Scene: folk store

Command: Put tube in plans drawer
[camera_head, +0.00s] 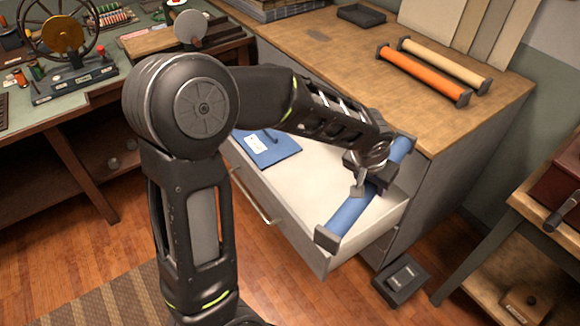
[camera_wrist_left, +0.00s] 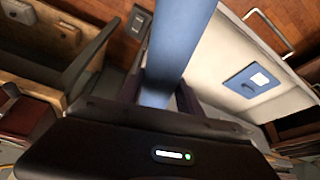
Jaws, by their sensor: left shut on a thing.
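A blue tube (camera_head: 350,212) with dark square end caps is held at its middle by my left gripper (camera_head: 360,187), which is shut on it. The tube is over the right part of the open white drawer (camera_head: 310,185), slanting from the near right corner up toward the cabinet front. I cannot tell whether it touches the drawer floor. In the left wrist view the tube (camera_wrist_left: 182,45) runs between the fingers (camera_wrist_left: 160,90), with the drawer (camera_wrist_left: 225,60) beside it. My right gripper is not in view.
A flat blue folder (camera_head: 270,150) with a white label lies in the drawer's left part. An orange tube (camera_head: 425,77) and a cream tube (camera_head: 445,66) lie on the wooden cabinet top (camera_head: 320,45). A dark box (camera_head: 402,280) is on the floor right of the drawer.

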